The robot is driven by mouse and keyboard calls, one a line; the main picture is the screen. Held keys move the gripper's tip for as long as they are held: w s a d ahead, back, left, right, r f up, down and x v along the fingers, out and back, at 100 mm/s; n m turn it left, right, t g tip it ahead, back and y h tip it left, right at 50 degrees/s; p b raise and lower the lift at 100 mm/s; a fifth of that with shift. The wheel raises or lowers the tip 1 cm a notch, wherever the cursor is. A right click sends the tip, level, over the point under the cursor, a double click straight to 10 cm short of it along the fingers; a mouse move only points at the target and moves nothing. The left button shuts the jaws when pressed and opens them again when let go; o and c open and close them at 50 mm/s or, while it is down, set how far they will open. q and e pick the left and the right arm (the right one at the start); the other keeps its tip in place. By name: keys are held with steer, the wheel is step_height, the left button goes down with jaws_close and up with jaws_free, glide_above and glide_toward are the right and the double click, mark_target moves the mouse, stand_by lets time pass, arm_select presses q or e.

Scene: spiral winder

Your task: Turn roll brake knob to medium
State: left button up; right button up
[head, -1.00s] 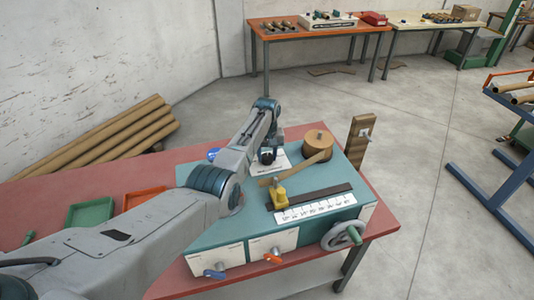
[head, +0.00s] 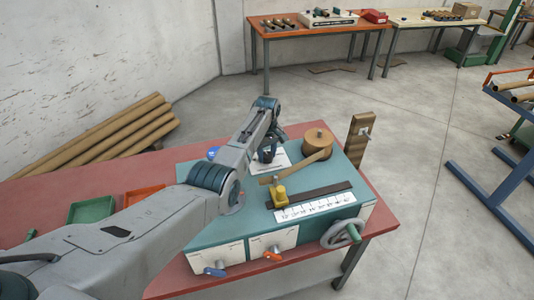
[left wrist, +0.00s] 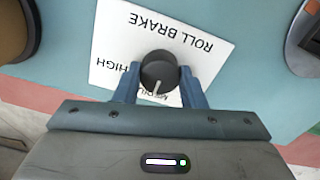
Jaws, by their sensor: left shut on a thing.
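The roll brake knob (left wrist: 159,68) is round and dark, with a pale pointer line. In the left wrist view the line points down to the label's MEDIUM word, which is partly hidden. The white label (left wrist: 205,38) reads ROLL BRAKE and HIGH, upside down. My left gripper (left wrist: 158,84) is shut on the knob, one finger at each side. In the head view my left gripper (head: 267,155) is at the label (head: 282,162) on the teal winder top (head: 245,222); my arm hides much of that spot. My right gripper is not in view.
A brown paper roll (head: 317,142) stands just right of my left gripper. A yellow guide (head: 279,197) sits on a dark rail beside a white scale (head: 315,206). A handwheel (head: 341,233) and two small front knobs are nearer. Green and orange trays lie left on the red table.

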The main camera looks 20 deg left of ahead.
mark_target(267, 154)
arm_select(q)
steer(key=shift+w+r, duration=0.1)
steer(key=o, duration=0.9)
steer(key=shift+o, duration=0.5)
step_height(267, 154, up, 11)
steer(key=b, duration=0.3)
steer(key=shift+b, duration=0.4)
steer(key=shift+f, duration=0.2)
